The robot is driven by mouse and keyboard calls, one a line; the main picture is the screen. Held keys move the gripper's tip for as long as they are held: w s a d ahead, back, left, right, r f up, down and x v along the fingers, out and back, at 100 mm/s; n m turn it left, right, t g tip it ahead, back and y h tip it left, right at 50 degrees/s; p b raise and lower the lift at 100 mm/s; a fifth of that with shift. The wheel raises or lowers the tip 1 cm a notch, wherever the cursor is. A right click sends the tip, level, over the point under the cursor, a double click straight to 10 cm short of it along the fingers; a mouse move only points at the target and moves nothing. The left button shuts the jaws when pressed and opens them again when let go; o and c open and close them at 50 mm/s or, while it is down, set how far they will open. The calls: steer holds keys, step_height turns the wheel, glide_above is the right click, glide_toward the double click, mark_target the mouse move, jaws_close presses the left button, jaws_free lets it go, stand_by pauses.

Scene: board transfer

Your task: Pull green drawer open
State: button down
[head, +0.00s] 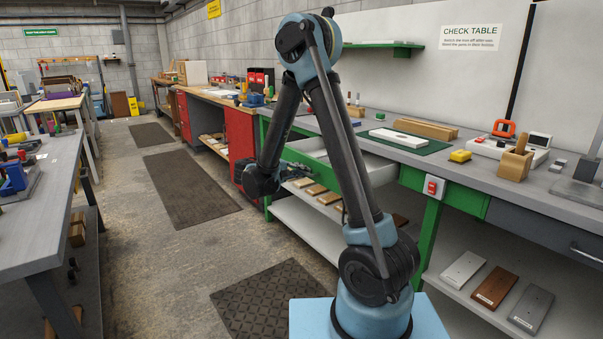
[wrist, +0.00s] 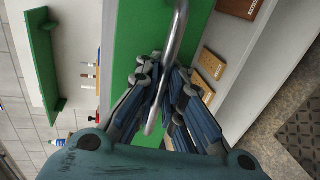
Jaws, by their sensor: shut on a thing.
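The green drawer's front (wrist: 130,45) fills the middle of the wrist view, with a silver bar handle (wrist: 180,32) across it. My gripper (wrist: 163,72) is closed around this handle, its fingers on both sides of the bar. In the head view my gripper (head: 292,173) is at the drawer, left of my arm link. The green drawer (head: 310,144) stands out from under the bench top, and its pale inside shows right of my arm link. My arm hides part of the drawer, and the handle is hard to make out in the head view.
The grey bench (head: 405,143) carries a dark green mat with a white board, a yellow block and a wooden holder. A lower shelf (head: 310,222) holds wooden boards beneath the drawer. A red switch box (head: 433,187) is on the bench front. The aisle floor at left is clear.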

steer(key=shift+w, duration=0.1)
steer(key=c, duration=2)
jaws_free()
steer(key=shift+o, duration=0.2)
steer(key=v, duration=1.2)
steer(key=shift+f, duration=0.15)
